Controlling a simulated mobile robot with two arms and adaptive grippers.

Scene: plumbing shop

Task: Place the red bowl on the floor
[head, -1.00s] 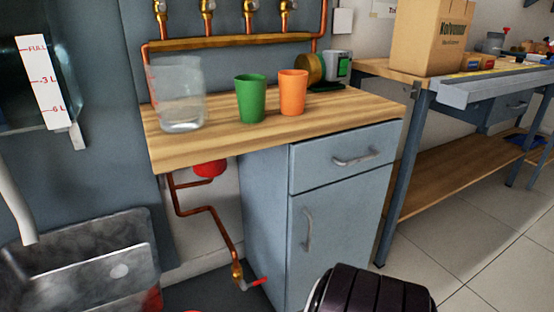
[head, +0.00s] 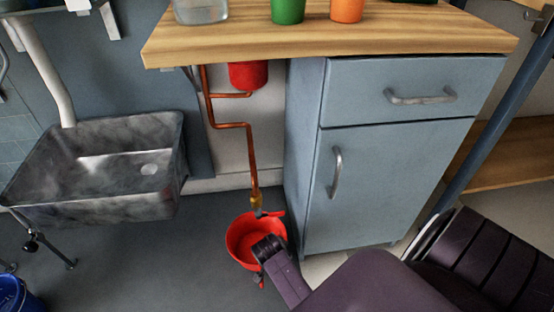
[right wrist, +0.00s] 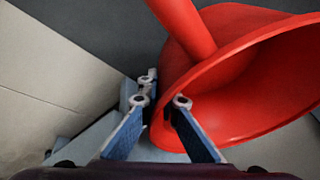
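The red bowl (head: 240,232) shows below the copper pipe and its valve, left of the grey cabinet. In the right wrist view the bowl (right wrist: 240,110) fills the right side, tilted, with its opening toward the lower right. My right gripper (head: 264,262) is at the bowl's near edge. In the right wrist view its two fingers (right wrist: 161,101) stand apart, the left one outside the bowl and the right one over its wall. I cannot tell whether the bowl touches the floor. My left gripper is not in view.
The dark floor (head: 140,260) is clear left of the bowl. A metal sink (head: 110,165) stands at the left. The cabinet (head: 390,165) is to the right, under a wooden counter (head: 390,40). The valve (head: 257,203) hangs close above the bowl. A blue bucket (head: 18,295) is at lower left.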

